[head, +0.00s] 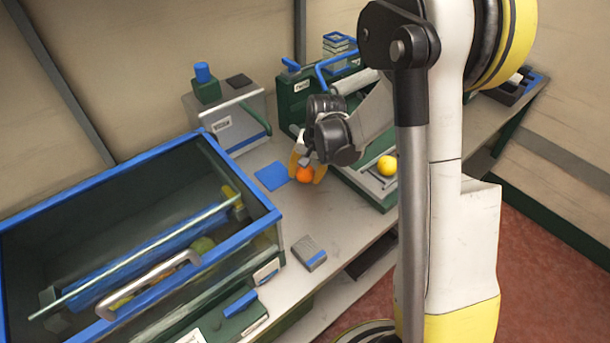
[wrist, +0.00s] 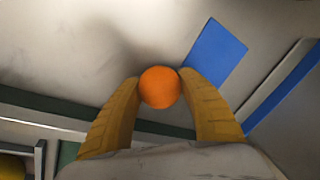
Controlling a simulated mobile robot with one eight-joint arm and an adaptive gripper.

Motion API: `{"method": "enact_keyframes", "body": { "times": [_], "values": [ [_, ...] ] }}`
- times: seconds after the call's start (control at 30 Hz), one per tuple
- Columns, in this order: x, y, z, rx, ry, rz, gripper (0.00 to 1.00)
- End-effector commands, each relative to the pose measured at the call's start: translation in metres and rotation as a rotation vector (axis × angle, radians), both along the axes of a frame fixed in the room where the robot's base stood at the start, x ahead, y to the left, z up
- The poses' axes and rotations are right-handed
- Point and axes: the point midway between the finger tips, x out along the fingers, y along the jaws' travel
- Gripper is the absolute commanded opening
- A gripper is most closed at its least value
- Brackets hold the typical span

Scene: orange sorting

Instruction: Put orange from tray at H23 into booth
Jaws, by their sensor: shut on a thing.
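My gripper (head: 306,168) is shut on an orange (head: 305,175) and holds it over the grey bench, close to a flat blue square (head: 271,176). In the wrist view the orange (wrist: 159,87) sits between the tips of my two yellow fingers; the blue square (wrist: 215,54) lies beyond it to the right. A large clear-walled box with a blue rim (head: 98,179), perhaps the booth, stands at the left, apart from my gripper. Its top looks open. A rod, a blue roller and a greenish round thing show inside. I cannot read an H23 label.
A yellow fruit (head: 387,165) rests on the green-framed device (head: 362,186) just right of my gripper. A grey machine with a blue-topped green block (head: 206,84) stands behind. A small grey-and-blue block (head: 309,252) lies on the bench (head: 328,222) in front. Bench space around it is clear.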

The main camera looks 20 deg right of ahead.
Motion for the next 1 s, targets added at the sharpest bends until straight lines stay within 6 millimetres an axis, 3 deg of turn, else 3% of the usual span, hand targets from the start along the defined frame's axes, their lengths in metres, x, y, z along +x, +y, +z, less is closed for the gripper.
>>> {"method": "enact_keyframes", "body": {
  "times": [0.17,0.2,0.23,0.6,1.0],
  "values": [
    [0.0,0.0,-0.004,0.0,0.0,0.0,0.06],
    [0.0,0.0,-0.004,0.0,0.0,0.0,0.51],
    [0.0,0.0,-0.004,0.0,0.0,0.0,0.55],
    [-0.001,-0.001,0.004,-0.001,0.001,0.0,0.55],
    [-0.018,-0.01,0.088,-0.001,0.001,-0.001,0.55]
  ]
}}
